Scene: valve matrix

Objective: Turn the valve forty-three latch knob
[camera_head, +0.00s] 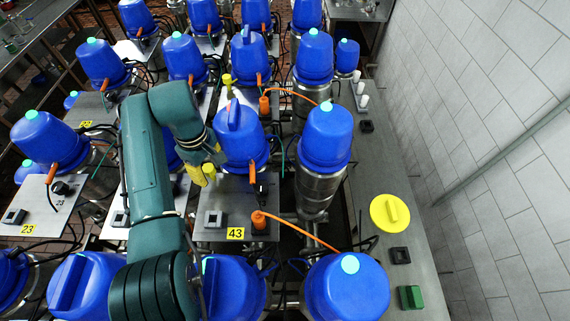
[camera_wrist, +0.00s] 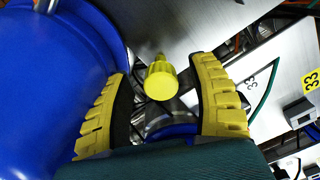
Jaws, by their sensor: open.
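The valve labelled 43 has a large blue head (camera_head: 240,135) with a raised ridge on top, behind the plate with the yellow 43 label (camera_head: 235,233). A small yellow latch knob (camera_head: 208,170) shows at the left side of this head. My gripper (camera_head: 206,163) is at that side, with its yellow fingers near the knob. In the wrist view, my gripper (camera_wrist: 160,78) is open, with a finger on either side of the yellow knob (camera_wrist: 160,83). Gaps show between knob and fingers. A large blue head (camera_wrist: 50,80) fills the left, close to the left finger.
Other blue-headed valves stand in rows around, one close on the right (camera_head: 327,135). Orange hoses (camera_head: 290,92) and dark cables run between them. A metal bench (camera_head: 385,265) holds a yellow disc (camera_head: 391,213) and a green block (camera_head: 411,297). A tiled wall is at right.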

